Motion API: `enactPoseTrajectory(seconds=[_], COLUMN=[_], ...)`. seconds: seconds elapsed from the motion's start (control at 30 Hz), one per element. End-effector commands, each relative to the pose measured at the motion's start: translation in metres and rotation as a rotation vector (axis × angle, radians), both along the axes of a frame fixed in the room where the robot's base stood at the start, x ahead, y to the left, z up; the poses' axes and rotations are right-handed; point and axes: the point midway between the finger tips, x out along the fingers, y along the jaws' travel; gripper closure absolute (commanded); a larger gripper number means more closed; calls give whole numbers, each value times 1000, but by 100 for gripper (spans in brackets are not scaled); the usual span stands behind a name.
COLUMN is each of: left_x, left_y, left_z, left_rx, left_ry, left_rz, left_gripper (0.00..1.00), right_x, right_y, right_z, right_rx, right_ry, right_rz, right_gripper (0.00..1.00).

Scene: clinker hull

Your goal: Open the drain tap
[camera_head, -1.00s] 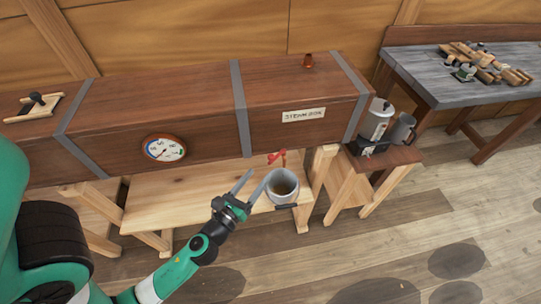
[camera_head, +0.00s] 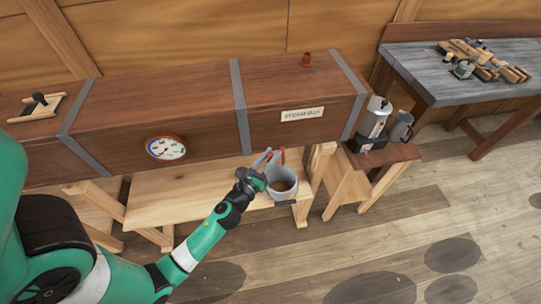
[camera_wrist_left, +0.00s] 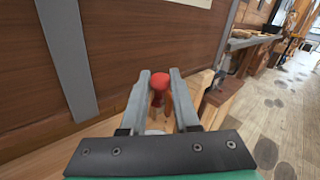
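The red handle of the drain tap (camera_head: 282,156) shows low on the front of the wooden steam box (camera_head: 190,118), above a grey bucket (camera_head: 281,192). In the left wrist view, the red tap handle (camera_wrist_left: 158,86) stands between the two fingertips. The fingers are apart, one on each side of it; I cannot tell whether they touch it. The tap's body is mostly hidden behind the fingers and bucket. My right gripper is not in view.
The bucket, with brown liquid inside, is just below my left gripper. Wooden trestles (camera_head: 326,160) support the box. A metal kettle (camera_head: 374,120) and a grey jug (camera_head: 401,127) stand on a small stand to the right. A gauge (camera_head: 166,148) is on the box front.

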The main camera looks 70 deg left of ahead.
Motion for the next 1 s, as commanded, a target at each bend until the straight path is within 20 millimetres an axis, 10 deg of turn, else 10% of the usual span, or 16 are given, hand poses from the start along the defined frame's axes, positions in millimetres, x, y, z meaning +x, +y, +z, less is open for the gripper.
enactPoseTrajectory(seconds=[1.0], left_x=[0], left_y=[0], left_z=[0], left_rx=[1], left_ry=[-1], left_rz=[-1], left_gripper=[100], right_x=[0], right_y=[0], right_z=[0], right_rx=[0], right_ry=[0], right_rz=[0], right_gripper=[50])
